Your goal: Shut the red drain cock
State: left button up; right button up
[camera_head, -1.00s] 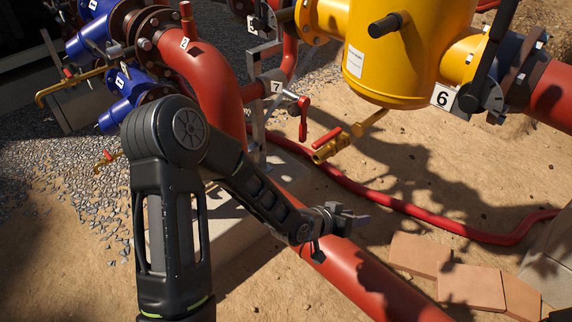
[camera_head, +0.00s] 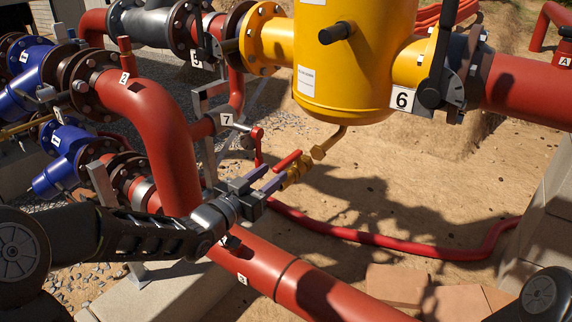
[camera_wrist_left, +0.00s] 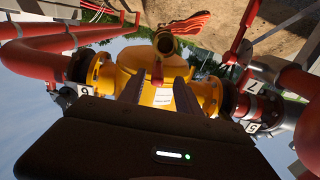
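The red drain cock is a brass valve (camera_head: 297,172) with a red lever (camera_head: 287,160), on a brass pipe under the yellow vessel (camera_head: 345,60). My left gripper (camera_head: 271,177) is just left of and below it, with its two fingers apart and pointing toward the valve. In the left wrist view the brass valve (camera_wrist_left: 165,43) and its red lever (camera_wrist_left: 157,72) appear between the open fingers (camera_wrist_left: 158,85). I cannot tell whether a finger touches the lever. My right gripper is out of view.
A large red pipe (camera_head: 290,280) runs below my left arm. A red hose (camera_head: 400,241) and bricks (camera_head: 397,285) lie on the sandy ground to the right.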

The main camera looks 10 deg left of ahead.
aim_at(288, 163)
pick_arm(q)
jog(key=x, duration=0.7)
jog(key=shift+w+d+f, duration=0.15)
jog(key=shift+d, duration=0.15)
grip_shut()
jog(key=shift+b, duration=0.3)
dwell(0.8)
